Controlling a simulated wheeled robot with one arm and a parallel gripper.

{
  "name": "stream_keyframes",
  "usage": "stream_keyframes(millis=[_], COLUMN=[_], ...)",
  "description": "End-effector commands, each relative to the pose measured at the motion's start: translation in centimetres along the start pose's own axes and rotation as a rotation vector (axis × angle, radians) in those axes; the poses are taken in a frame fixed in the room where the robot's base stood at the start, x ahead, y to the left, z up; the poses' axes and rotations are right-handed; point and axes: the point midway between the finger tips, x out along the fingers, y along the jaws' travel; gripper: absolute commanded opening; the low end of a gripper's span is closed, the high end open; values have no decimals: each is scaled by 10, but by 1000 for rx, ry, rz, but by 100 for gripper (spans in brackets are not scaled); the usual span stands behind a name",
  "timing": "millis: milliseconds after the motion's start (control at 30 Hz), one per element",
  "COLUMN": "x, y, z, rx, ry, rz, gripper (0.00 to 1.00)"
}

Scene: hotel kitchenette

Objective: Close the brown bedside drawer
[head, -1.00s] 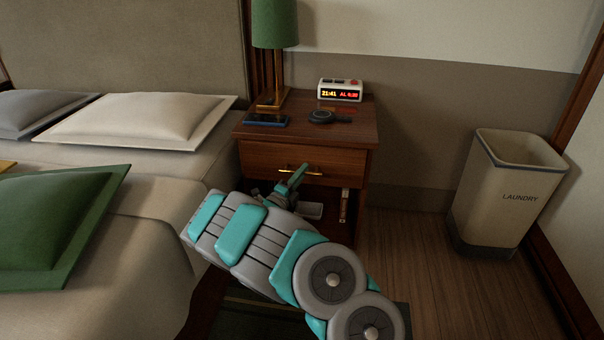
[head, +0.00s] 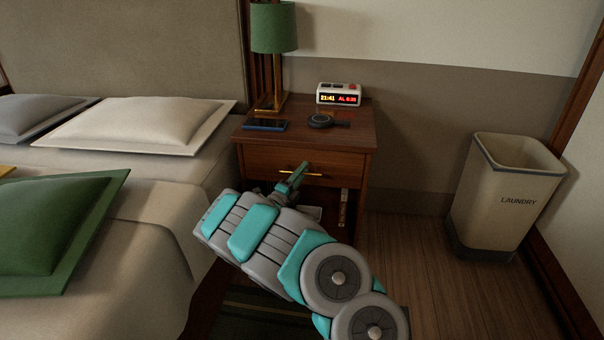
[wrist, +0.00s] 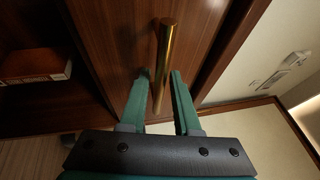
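The brown bedside drawer (head: 265,161) is in the nightstand below its top, in the middle of the head view. Its front looks flush or nearly flush with the nightstand; a small gap is hard to tell. Its brass bar handle (head: 287,171) is partly hidden by my gripper (head: 297,177). In the wrist view the drawer front (wrist: 205,30) fills the upper middle, and the handle (wrist: 166,45) runs between the two green fingers of my gripper (wrist: 160,74). The fingers are apart, one on each side of the handle, with a gap showing.
The nightstand top (head: 350,137) holds a phone (head: 265,125), a dark round device (head: 321,121), an alarm clock (head: 339,94) and a green lamp (head: 273,28). The bed (head: 150,200) is close on the left. A laundry bin (head: 505,195) stands right, with free floor (head: 410,260) between.

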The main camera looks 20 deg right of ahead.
Motion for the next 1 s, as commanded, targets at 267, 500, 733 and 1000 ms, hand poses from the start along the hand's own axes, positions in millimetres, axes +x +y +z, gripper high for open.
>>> stream_keyframes(millis=[267,500,733,1000], x=[-10,-47,-73,-79], y=[2,0,0,0], z=[2,1,1,0], rx=[-1,-3,0,1], ry=[-4,-3,-2,0], rz=[4,1,0,0], gripper=[45,45,45,45])
